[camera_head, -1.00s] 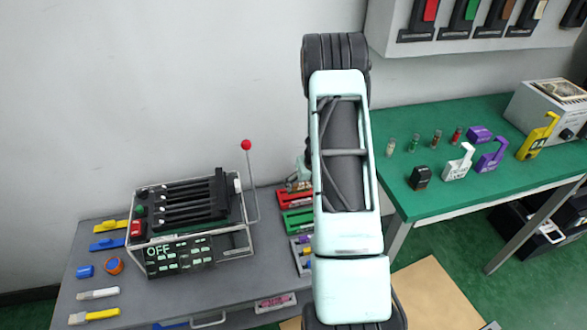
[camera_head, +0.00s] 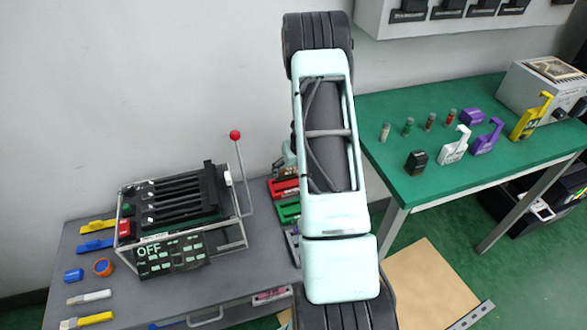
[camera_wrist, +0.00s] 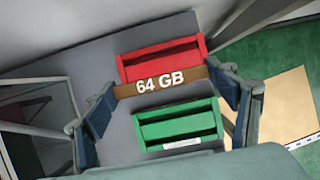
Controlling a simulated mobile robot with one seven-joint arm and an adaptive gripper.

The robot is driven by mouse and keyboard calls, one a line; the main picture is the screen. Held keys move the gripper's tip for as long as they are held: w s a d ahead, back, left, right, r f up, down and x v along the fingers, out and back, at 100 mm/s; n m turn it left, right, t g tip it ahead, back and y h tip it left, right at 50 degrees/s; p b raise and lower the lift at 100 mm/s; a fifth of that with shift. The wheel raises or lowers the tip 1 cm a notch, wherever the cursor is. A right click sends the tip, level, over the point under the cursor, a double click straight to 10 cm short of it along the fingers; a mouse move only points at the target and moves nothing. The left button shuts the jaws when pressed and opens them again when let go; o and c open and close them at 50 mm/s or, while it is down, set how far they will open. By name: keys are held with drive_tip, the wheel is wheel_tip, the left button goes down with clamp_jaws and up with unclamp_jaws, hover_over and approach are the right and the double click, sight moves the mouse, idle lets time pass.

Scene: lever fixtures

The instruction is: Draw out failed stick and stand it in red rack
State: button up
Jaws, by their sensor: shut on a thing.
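My gripper (camera_wrist: 164,100) is shut on a brown stick (camera_wrist: 194,77) marked "64 GB" in the wrist view. The stick lies level across the view between the two blue-padded fingers. Behind it is the red rack (camera_wrist: 160,58), and in front of it the green rack (camera_wrist: 178,125). The stick overlaps the near edge of the red rack in this view; whether they touch I cannot tell. In the head view the red rack (camera_head: 284,188) and green rack (camera_head: 288,210) show beside my arm, which hides most of my gripper and the stick.
A wire-framed device (camera_head: 180,210) with a red-knobbed lever (camera_head: 236,135) and an "OFF" panel stands left of the racks on the grey table (camera_head: 235,285). A green table (camera_head: 400,187) with lockout pieces stands to the right. The wall is close behind.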

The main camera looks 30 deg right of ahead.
drive_tip(key=b, duration=0.4)
hover_over(293, 186)
drive_tip(key=shift+s+a+f, duration=0.1)
drive_tip(key=shift+s+f, duration=0.15)
drive_tip(key=shift+f, duration=1)
drive_tip(key=shift+s+a+f, duration=0.1)
drive_tip(key=shift+s+f, duration=0.1)
drive_tip(key=shift+f, duration=1)
drive_tip(key=shift+f, duration=0.15)
drive_tip(key=shift+f+b, duration=0.3)
drive_tip(key=shift+f+b, duration=1)
drive_tip(key=shift+f, duration=0.15)
drive_tip(key=o, duration=1.8)
drive_tip(key=shift+r, duration=0.1)
drive_tip(key=v, duration=1.2)
drive_tip(key=shift+s+a, duration=0.1)
